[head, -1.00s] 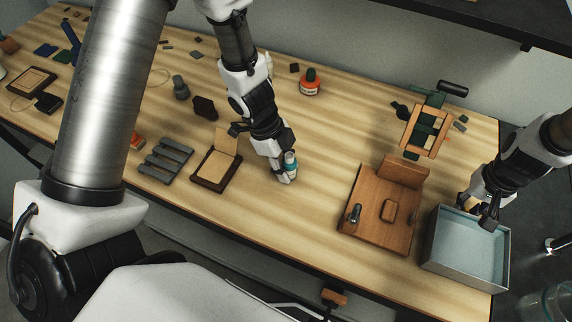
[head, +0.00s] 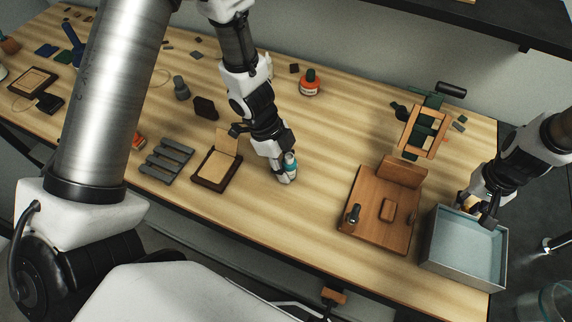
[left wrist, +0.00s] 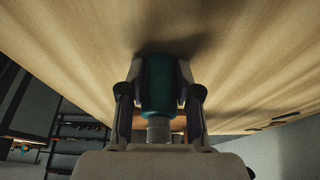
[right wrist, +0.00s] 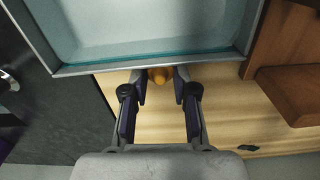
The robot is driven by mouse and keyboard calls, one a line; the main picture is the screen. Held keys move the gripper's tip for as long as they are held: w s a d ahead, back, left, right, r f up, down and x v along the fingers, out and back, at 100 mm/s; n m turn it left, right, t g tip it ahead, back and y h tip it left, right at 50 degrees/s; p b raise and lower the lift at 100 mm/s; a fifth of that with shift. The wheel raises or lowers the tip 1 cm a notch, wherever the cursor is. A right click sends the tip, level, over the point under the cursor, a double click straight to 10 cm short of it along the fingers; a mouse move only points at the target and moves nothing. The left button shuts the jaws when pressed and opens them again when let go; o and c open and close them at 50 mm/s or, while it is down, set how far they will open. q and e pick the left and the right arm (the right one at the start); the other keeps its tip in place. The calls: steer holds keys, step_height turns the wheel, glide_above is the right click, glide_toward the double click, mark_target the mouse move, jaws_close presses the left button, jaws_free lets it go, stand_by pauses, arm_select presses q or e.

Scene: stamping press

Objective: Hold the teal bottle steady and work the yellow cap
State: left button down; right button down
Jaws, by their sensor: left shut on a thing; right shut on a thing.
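The teal bottle (head: 291,164) is held over the middle of the table by my left gripper (head: 284,172). In the left wrist view the bottle (left wrist: 158,85) sits between both fingers of my left gripper (left wrist: 159,100), and its bare grey neck (left wrist: 159,130) points toward the camera. The yellow cap (right wrist: 160,75) is between the fingertips of my right gripper (right wrist: 160,84), apart from the bottle. In the head view my right gripper (head: 473,206) is at the left back rim of the blue-grey tray, with the cap (head: 469,202) partly hidden.
The open tray (head: 431,235) stands at the table's right end. A wooden fixture (head: 375,230) with an upright back is beside it. A brown-framed pad (head: 214,171) and a dark rack (head: 165,160) lie left of the bottle. A red-orange jar (head: 310,83) stands behind.

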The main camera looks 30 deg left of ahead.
stand_by(0.3)
arm_select(q)
steer(key=c, duration=0.7)
jaws_free()
